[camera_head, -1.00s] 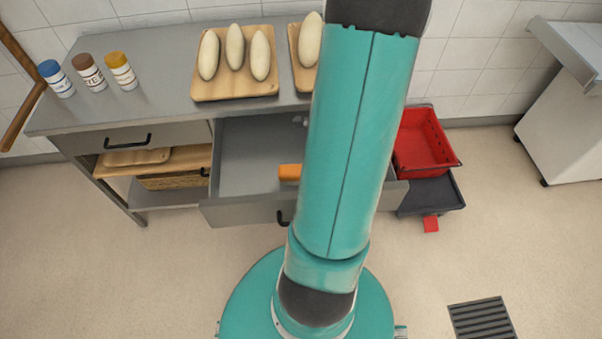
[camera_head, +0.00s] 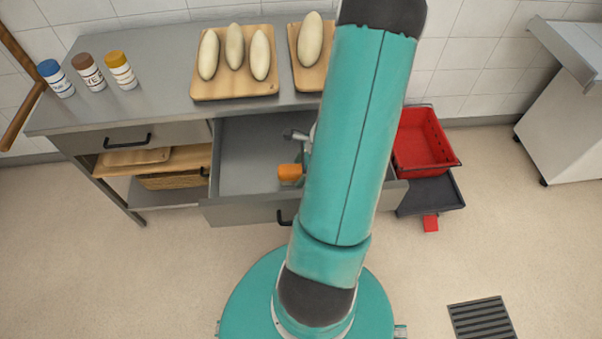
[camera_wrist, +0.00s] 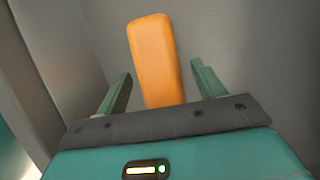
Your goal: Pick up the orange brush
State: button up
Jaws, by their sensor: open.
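The orange brush (camera_head: 290,172) lies in the open drawer (camera_head: 250,213). In the head view only part of it shows, as my arm hides the rest. In the wrist view the orange brush (camera_wrist: 154,60) is a long rounded block, slightly tilted, with its lower end hidden behind my gripper's base. My gripper (camera_wrist: 160,82) is open, with one finger on each side of the brush and a gap on both sides. I cannot tell how far it is above the brush. In the head view the gripper is mostly hidden behind my arm.
Boards with dough loaves (camera_head: 235,48) and several capped jars (camera_head: 88,72) stand on the counter above. The drawer walls (camera_wrist: 85,45) are close around my gripper. A red crate (camera_head: 425,145) stands to the right.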

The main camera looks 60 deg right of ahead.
jog(key=shift+f, duration=0.25)
jog(key=shift+c, duration=0.4)
jog(key=c, duration=1)
jog(key=shift+c, duration=0.2)
jog(key=shift+r, duration=0.15)
notch_tip(320, 180, up, 10)
jog(key=shift+r, duration=0.15)
